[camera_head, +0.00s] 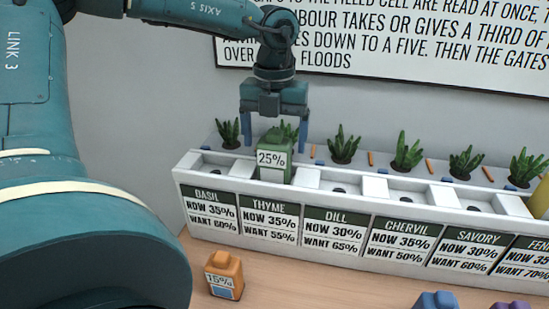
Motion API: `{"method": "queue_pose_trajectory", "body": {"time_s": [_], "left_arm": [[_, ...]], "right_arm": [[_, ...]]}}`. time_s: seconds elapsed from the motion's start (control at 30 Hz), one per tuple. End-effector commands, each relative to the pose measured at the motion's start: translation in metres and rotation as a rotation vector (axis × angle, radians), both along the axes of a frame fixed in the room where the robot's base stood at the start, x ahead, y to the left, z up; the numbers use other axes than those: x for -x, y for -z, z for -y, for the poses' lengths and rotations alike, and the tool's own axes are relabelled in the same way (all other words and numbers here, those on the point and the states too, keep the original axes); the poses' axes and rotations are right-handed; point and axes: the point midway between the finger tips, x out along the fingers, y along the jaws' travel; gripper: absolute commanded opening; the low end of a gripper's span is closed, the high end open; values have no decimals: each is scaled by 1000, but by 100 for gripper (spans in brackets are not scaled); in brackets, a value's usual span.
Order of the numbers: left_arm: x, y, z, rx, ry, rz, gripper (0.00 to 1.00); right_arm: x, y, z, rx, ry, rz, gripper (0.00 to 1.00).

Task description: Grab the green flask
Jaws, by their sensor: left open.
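The green flask (273,165) carries a 25% label and stands upright in the white trough (345,238), in the compartment above the Thyme label. My left gripper (275,138) points down from above. Its blue fingers are open, one to each side of the flask's upper part. I cannot tell whether they touch it. The lower part of the flask is hidden by the trough's front wall. My right gripper is not in view.
An orange flask (223,276) marked 15% stands on the wooden table in front. A blue flask (436,300) and a purple flask (510,304) show at the bottom edge. A yellow flask (540,199) is at the right edge. Several plants line the trough's back.

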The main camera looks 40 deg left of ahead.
Motion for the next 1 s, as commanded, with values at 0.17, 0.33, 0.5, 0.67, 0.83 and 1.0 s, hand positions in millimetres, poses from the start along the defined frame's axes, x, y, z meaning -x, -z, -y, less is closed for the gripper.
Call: {"method": "queue_pose_trajectory", "body": {"time_s": [0.17, 0.33, 0.5, 0.67, 0.83, 1.0], "left_arm": [[0, 21, 0, 1, 0, -2, 85], [0, 24, 0, 0, 0, 2, 85], [0, 24, 0, 0, 0, 1, 79], [0, 24, 0, 0, 0, 1, 66], [0, 24, 0, 0, 0, 1, 52], [0, 24, 0, 0, 0, 2, 38]], "right_arm": [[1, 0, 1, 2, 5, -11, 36], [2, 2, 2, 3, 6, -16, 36], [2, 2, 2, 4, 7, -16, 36], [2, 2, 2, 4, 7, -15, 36], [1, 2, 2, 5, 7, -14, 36], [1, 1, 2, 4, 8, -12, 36]]}}
